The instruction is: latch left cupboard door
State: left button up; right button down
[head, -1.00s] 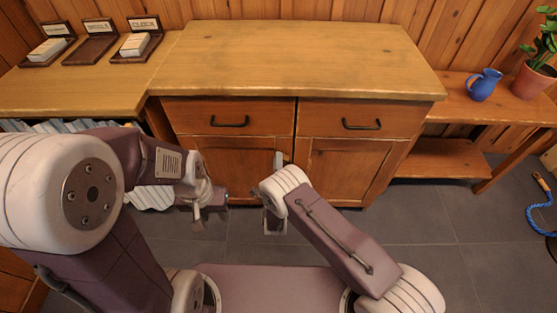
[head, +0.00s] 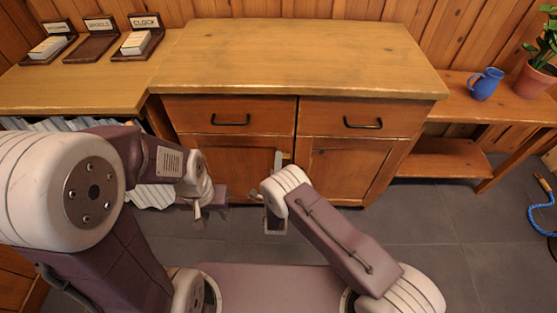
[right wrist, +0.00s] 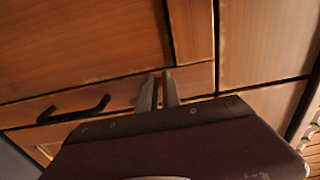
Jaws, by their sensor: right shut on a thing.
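The left cupboard door (head: 235,160) is wooden and looks shut below the left drawer. My right wrist and arm cover its right part and lower corner. My right gripper (head: 278,161) is at the door's upper right part, near the seam between the two doors. In the right wrist view its fingers (right wrist: 160,92) are close together against the wooden front. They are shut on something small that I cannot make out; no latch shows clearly. My left gripper (head: 205,208) hangs in front of the cupboard's left side, away from the door; its finger opening is unclear.
The left drawer (head: 180,115) and right drawer (head: 395,118) are shut, with dark bar handles. A dark handle (right wrist: 75,108) also shows in the right wrist view. The cupboard top (head: 295,55) is clear. A blue jug (head: 486,84) stands on the right bench.

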jog(key=c, duration=1.5)
grip_release()
jog(key=shift+c, duration=0.2)
jog(key=shift+s, duration=0.1)
jog(key=s+p, duration=0.3)
jog(key=s, duration=0.6)
jog(key=shift+w, duration=0.1)
